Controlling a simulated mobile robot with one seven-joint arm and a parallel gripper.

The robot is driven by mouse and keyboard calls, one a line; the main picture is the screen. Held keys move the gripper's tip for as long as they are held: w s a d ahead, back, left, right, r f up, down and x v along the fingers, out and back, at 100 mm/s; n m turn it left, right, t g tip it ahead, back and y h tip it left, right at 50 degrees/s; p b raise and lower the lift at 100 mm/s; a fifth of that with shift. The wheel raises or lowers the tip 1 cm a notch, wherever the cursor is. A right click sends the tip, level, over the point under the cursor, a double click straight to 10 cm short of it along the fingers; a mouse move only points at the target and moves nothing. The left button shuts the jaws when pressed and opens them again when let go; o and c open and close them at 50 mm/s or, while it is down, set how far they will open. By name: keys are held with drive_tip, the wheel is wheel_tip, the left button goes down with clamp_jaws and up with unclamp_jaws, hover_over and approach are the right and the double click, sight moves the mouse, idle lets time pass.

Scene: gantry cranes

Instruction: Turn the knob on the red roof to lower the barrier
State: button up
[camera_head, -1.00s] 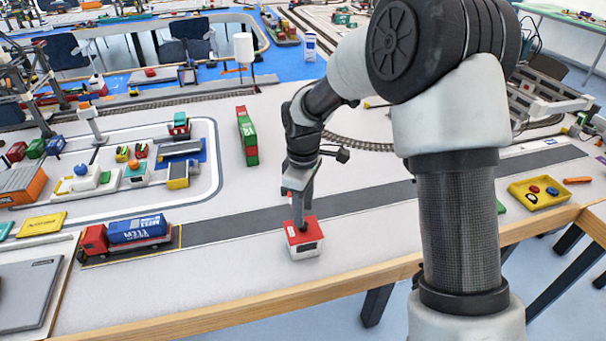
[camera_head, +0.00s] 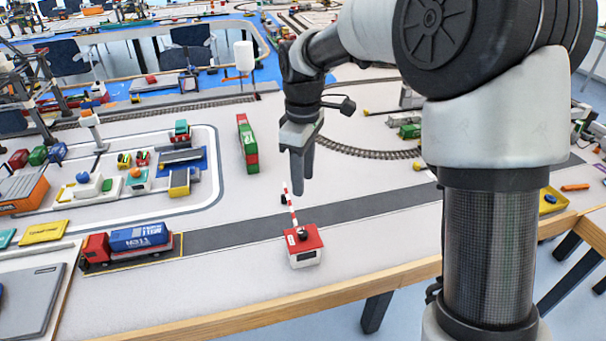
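A small white booth with a red roof (camera_head: 318,239) stands near the front of the table, beside the grey road. A dark knob (camera_head: 303,234) sits on top of the roof. The red-and-white striped barrier (camera_head: 291,205) rises behind the roof, steep and leaning slightly left, not lying across the road. My gripper (camera_head: 303,182) hangs above and behind the roof with its fingers pointing down, clear of the knob and holding nothing visible. Its two dark fingers show close together at an angle, and the gap between them is unclear.
A red truck with a blue container (camera_head: 140,237) stands on the road at left. A green and red container (camera_head: 248,143) lies behind the road. A yellow tray (camera_head: 552,201) is at the right. The table is clear around the booth.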

drive_tip(key=shift+r, duration=0.1)
drive_tip(key=m+p, duration=0.6)
drive_tip(key=m, duration=0.3)
approach(303, 233)
wheel_tip(303, 233, down, 8)
drive_tip(key=shift+w+f, duration=0.1)
clamp_jaws()
drive_tip(key=shift+n, duration=1.6)
